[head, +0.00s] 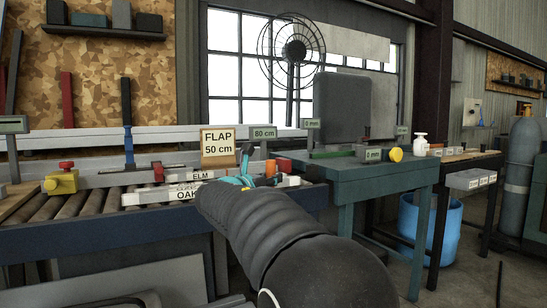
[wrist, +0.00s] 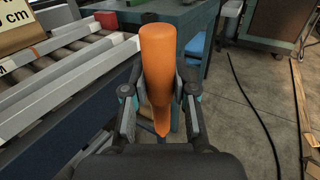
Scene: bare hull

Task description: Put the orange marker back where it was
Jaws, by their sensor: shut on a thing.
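The orange marker (wrist: 158,70) stands large in the middle of the wrist view, its broad end up and its narrow tip down. My gripper (wrist: 160,95) is shut on it, one finger on each side. In the head view the marker (head: 270,168) is a small orange piece just past my gripper (head: 258,178), beside the right end of the roller conveyor. My arm hides much of what lies below it there. I cannot tell which spot the marker came from.
Labelled white bars, ELM (head: 201,175) and OAK, lie across the roller conveyor (head: 75,205). A FLAP 50 cm sign (head: 217,146) stands behind them. A green table (head: 375,177) stands to the right, with a blue bin (head: 445,222) beyond. Floor (wrist: 235,120) shows right of the gripper.

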